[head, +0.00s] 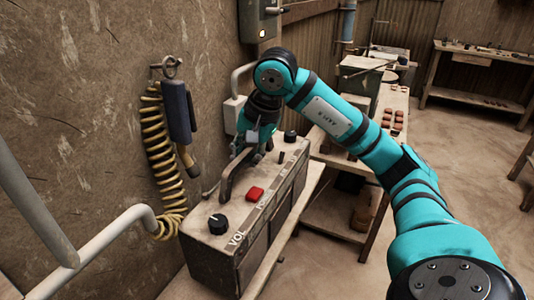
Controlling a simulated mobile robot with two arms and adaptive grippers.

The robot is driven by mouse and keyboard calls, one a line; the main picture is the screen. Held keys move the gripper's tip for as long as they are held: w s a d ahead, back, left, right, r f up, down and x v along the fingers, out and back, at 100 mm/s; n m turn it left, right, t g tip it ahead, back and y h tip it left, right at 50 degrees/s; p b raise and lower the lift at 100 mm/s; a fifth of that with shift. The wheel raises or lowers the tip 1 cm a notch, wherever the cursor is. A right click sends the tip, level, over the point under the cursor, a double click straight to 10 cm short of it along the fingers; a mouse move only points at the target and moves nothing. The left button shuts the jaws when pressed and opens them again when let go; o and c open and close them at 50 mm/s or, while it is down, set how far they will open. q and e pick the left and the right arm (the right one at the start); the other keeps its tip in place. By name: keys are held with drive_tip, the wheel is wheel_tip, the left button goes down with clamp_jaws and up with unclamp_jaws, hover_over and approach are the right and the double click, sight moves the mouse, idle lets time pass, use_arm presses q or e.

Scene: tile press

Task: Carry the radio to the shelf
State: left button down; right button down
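The radio (262,232) is a worn grey-brown box with dark front panels, black knobs, a red button and "VOL" lettering. It stands upright on a wooden surface (290,238) against the left wall. A dark carrying handle (229,181) arches over its top. My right gripper (256,156), teal and black, points down at the far part of this handle. Its fingers overlap the handle in the view, so I cannot tell whether they are closed on it. My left gripper is out of view. Two shelf-like wooden stands show in the background; which is the task's shelf is unclear.
A coiled yellow cord (160,160) and a dark hanging handset (178,112) are on the wall left of the radio. A workbench (391,103) with small reddish pieces stands behind my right arm. A wooden rack (480,62) is at the back right. Open floor (450,145) lies between.

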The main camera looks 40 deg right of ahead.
sight(237, 175)
drive_tip(key=shift+w+a+r+p, duration=0.15)
drive_tip(key=shift+w+a+p, duration=0.15)
drive_tip(key=shift+w, duration=0.4)
drive_tip(key=shift+w+a+r+p, duration=0.1)
drive_tip(key=shift+w+a+p, duration=0.15)
drive_tip(key=shift+w, duration=0.4)
drive_tip(key=shift+s+f+p, duration=0.1)
drive_tip(key=shift+f+p, duration=0.4)
drive_tip(key=shift+f, duration=1.6)
drive_tip(key=shift+s+p+x, duration=0.1)
drive_tip(key=shift+p+x, duration=0.35)
drive_tip(key=shift+x, duration=0.25)
drive_tip(key=shift+s+p+x, duration=0.15)
drive_tip(key=shift+p+x, duration=0.3)
drive_tip(key=shift+x, duration=0.25)
drive_tip(key=c, duration=1.9)
unclamp_jaws()
drive_tip(key=shift+d+f, duration=0.1)
drive_tip(key=shift+f, duration=0.3)
drive_tip(key=shift+c, duration=0.2)
drive_tip(key=o, duration=0.4)
drive_tip(key=shift+s, duration=0.1)
drive_tip(key=shift+o, duration=0.3)
drive_tip(key=shift+r, duration=0.1)
